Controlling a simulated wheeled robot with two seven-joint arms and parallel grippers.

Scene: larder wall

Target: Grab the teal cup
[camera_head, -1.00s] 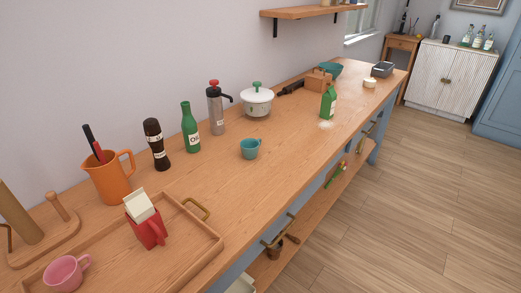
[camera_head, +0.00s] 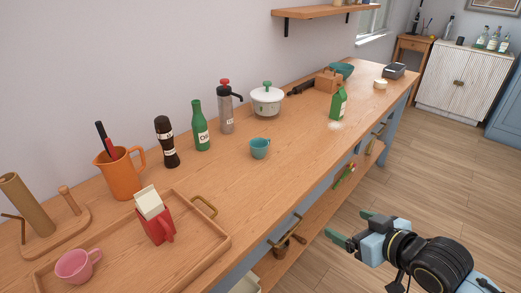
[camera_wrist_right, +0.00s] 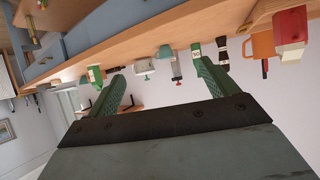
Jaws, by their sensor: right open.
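The teal cup (camera_head: 260,148) stands upright on the wooden counter (camera_head: 235,190), in front of the white pot. It also shows in the right wrist view (camera_wrist_right: 166,51), where the scene appears upside down, between the fingers and beyond them. My right gripper (camera_head: 350,227) is open and empty, off the counter's front edge, lower right of the cup and well apart from it. Its green fingers (camera_wrist_right: 158,72) are spread in the right wrist view. My left gripper is not in view.
Behind the cup stand a green oil bottle (camera_head: 201,127), a grey pump flask (camera_head: 227,108) and a white pot (camera_head: 267,101). A tray (camera_head: 215,246) with a red carton holder and pink cup is at left. A green carton (camera_head: 338,104) stands to the right. Counter around the cup is clear.

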